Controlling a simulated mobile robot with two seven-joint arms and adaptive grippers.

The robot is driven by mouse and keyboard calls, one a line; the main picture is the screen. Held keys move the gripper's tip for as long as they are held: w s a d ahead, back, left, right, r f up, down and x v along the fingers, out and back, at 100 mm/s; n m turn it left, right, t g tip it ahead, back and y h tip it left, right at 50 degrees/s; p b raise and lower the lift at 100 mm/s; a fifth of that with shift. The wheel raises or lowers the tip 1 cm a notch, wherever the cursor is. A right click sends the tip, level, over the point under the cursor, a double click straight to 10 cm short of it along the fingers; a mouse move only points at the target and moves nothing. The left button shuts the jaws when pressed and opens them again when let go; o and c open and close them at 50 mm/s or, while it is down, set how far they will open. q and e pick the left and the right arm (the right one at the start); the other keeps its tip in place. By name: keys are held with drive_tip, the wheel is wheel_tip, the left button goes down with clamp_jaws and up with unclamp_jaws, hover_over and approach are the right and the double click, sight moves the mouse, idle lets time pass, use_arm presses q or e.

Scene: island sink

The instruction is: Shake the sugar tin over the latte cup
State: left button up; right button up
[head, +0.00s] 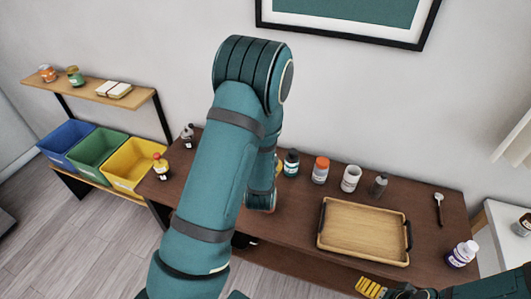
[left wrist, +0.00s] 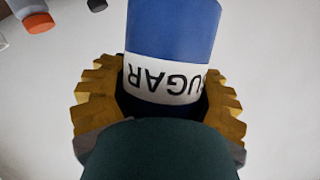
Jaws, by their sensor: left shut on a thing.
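The sugar tin (left wrist: 172,32) is blue with a white band reading SUGAR, upside down in the left wrist view. My left gripper (left wrist: 160,98) is shut on it, with yellow ridged fingers on both sides. In the head view my raised teal arm hides this gripper and the tin. A white cup-like container (head: 351,178) stands at the back of the brown table; I cannot tell whether it is the latte cup. My right gripper (head: 370,287) shows only partly at the bottom right; its opening is unclear.
A wooden tray (head: 362,232) lies on the brown table (head: 290,226). Several bottles and jars, including an orange-capped jar (head: 320,170), line its back edge. A purple-labelled bottle (head: 462,254) and a spoon (head: 439,209) are at right. Coloured bins (head: 130,165) stand at left.

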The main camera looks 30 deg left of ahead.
use_arm(q)
drive_tip(key=shift+f, duration=0.1)
drive_tip(key=shift+s+f+m+y+b, duration=0.1)
drive_tip(key=shift+f+m+y+b, duration=0.2)
drive_tip(key=shift+f+m+b, duration=0.5)
drive_tip(key=shift+s+a+f+m+t+y+b, duration=0.15)
drive_tip(key=shift+f+m+t+y+b, duration=0.45)
drive_tip(key=shift+f+m+b, duration=0.95)
drive_tip(key=shift+w+a+f+m+t+y+b, duration=0.1)
drive_tip(key=shift+a+f+m+t+y+b, duration=0.2)
drive_tip(key=shift+f+m+y+b, duration=1.25)
drive_tip(key=shift+s+a+f+m+t+y+b, duration=0.1)
drive_tip(key=shift+f+m+t+b, duration=0.4)
drive_tip(key=shift+m+b, duration=2.1)
drive_tip(key=shift+r+m+p, duration=0.1)
drive_tip(key=shift+m+p, duration=0.5)
drive_tip(key=shift+p, duration=0.1)
